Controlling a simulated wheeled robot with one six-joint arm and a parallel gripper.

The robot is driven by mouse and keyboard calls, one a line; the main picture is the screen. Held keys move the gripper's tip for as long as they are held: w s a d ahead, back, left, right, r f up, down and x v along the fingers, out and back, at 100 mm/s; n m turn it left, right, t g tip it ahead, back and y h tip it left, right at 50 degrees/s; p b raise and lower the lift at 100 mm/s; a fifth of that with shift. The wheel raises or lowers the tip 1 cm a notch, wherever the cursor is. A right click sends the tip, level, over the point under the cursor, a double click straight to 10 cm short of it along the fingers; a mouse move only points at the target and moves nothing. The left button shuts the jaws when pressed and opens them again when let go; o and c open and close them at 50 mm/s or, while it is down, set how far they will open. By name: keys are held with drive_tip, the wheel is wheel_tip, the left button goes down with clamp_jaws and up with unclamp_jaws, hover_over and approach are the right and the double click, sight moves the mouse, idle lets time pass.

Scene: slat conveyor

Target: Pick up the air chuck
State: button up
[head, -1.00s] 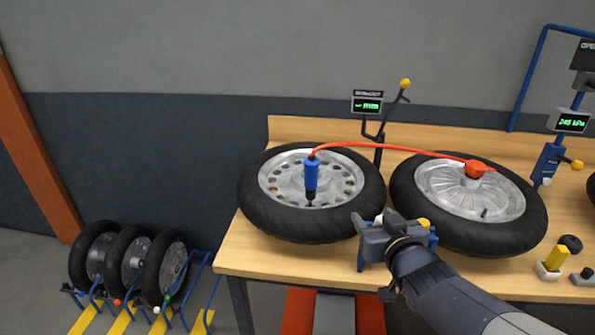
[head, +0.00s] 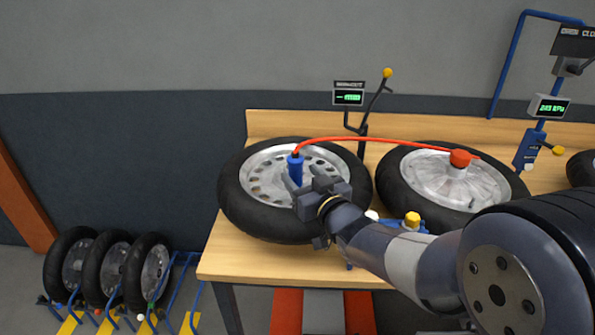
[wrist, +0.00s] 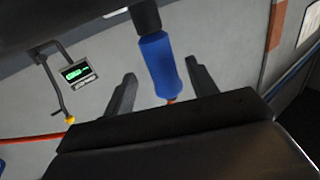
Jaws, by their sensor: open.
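The air chuck (head: 295,168) is a blue cylinder with a red hose at its top, standing upright over the left wheel (head: 240,212) in the head view. My gripper (head: 305,185) is at the chuck, its body hiding the chuck's lower part. In the wrist view the blue chuck (wrist: 158,62) with its black end lies between the two open fingers of my gripper (wrist: 160,85), nearer the right finger. I see no finger closed on it.
The red hose (head: 380,141) arches to a red fitting (head: 460,158) on the right wheel (head: 500,208). A display on a stand (head: 348,97) is behind the left wheel. A yellow-topped part (head: 412,219) sits at the bench's front. Several wheels (head: 110,268) stand in a floor rack.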

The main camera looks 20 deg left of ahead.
sight(300, 173)
drive_tip(key=shift+p+x, duration=0.65)
drive_tip(key=shift+x, duration=1.6)
drive_tip(key=shift+c, duration=0.2)
drive_tip(key=shift+s, duration=0.1)
drive_tip(key=c, duration=1)
clamp_jaws()
drive_tip(key=shift+r, duration=0.1)
